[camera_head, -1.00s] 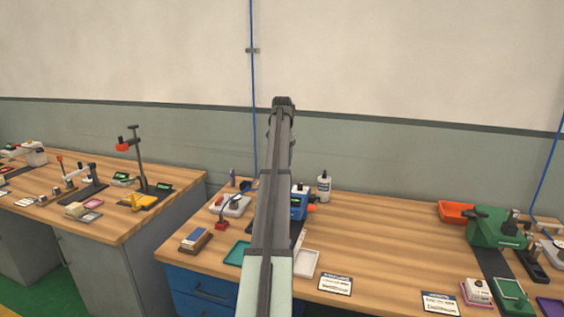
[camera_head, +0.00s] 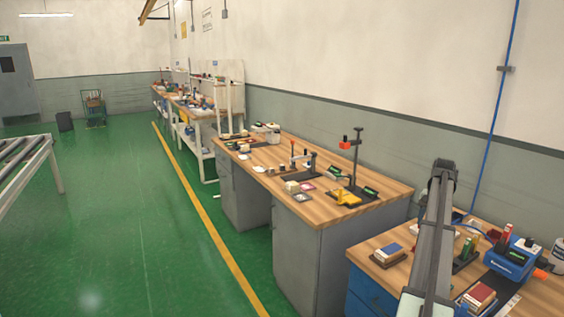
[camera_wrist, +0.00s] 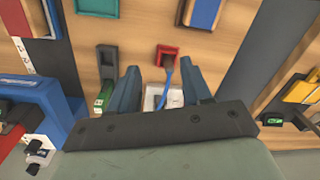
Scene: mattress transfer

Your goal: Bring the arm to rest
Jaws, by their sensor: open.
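My gripper (camera_wrist: 165,90) shows in the wrist view with its two dark fingers apart and nothing held between them. It hangs over a wooden bench top (camera_wrist: 130,30), and the view is tilted. Between and beyond the fingers are a red holder (camera_wrist: 167,57) with a blue cable or handle, and a white item partly hidden behind the fingers. In the head view my grey arm link stands upright at the right over the near bench (camera_head: 390,277). My fingers cannot be made out there.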

